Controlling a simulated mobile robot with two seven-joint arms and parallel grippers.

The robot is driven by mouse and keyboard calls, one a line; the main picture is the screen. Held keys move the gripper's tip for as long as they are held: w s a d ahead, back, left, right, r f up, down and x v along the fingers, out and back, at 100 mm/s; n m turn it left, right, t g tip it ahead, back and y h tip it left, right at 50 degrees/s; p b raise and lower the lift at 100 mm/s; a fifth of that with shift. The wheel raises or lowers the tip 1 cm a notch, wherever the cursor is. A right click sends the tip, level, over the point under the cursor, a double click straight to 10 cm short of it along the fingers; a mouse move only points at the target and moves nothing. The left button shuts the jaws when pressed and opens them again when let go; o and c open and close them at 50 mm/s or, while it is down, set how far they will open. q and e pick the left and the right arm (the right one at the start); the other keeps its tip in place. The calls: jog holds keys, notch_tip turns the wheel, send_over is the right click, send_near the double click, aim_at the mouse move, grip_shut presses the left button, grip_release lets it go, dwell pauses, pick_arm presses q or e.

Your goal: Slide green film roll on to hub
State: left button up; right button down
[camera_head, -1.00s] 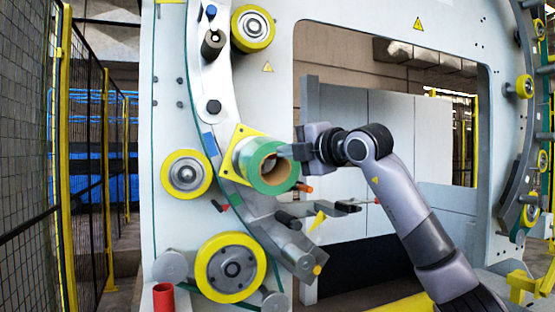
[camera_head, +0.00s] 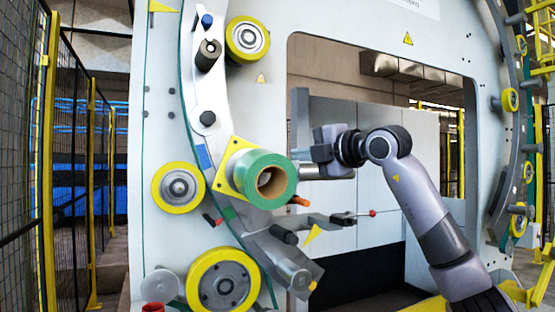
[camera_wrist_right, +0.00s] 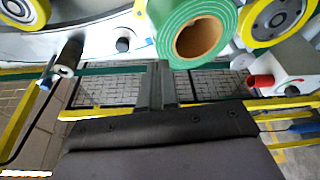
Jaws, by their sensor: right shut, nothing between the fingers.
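The green film roll (camera_head: 265,180) has a brown cardboard core and sits at the yellow square plate (camera_head: 224,180) on the machine's curved arm. A pale cylindrical section shows between plate and roll. The hub's end inside the core is not clearly visible. My right gripper (camera_head: 301,154) is just right of the roll, shut and empty, its fingers pointing left. In the right wrist view, the shut fingers (camera_wrist_right: 156,86) are beside the green roll (camera_wrist_right: 192,32), apparently apart from it. My left gripper is not in view.
Yellow-rimmed rollers (camera_head: 178,188) and (camera_head: 224,281) stand left of and below the roll. A dark pin (camera_head: 208,54) juts out above. An orange peg (camera_head: 300,201) is just below the roll's right edge. A mesh fence (camera_head: 75,150) stands at far left.

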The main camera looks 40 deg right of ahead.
aim_at(276, 155)
jog(key=shift+w+d+p, duration=0.2)
jog(key=shift+w+p, duration=1.25)
jog(key=shift+w, duration=1.4)
jog(key=shift+w, duration=0.15)
jog(key=shift+w+d+p, duration=0.2)
jog(key=shift+w+p, duration=0.3)
jog(key=shift+w, duration=0.05)
jog(key=shift+w+d+p, duration=0.15)
jog(key=shift+w+p, duration=0.35)
jog(key=shift+w, duration=0.05)
jog(key=shift+w+d+p, duration=0.2)
jog(key=shift+w+p, duration=0.25)
jog(key=shift+w, duration=0.2)
jog(key=shift+w+d+p, duration=0.2)
jog(key=shift+w+p, duration=0.25)
jog(key=shift+w, duration=0.15)
jog(key=shift+w+d+f, duration=0.1)
jog(key=shift+w+d, duration=0.1)
jog(key=shift+w, duration=0.5)
jog(key=shift+w+d+f, duration=0.1)
jog(key=shift+w+d, duration=0.1)
jog(key=shift+w, duration=0.5)
jog(key=shift+r, duration=0.1)
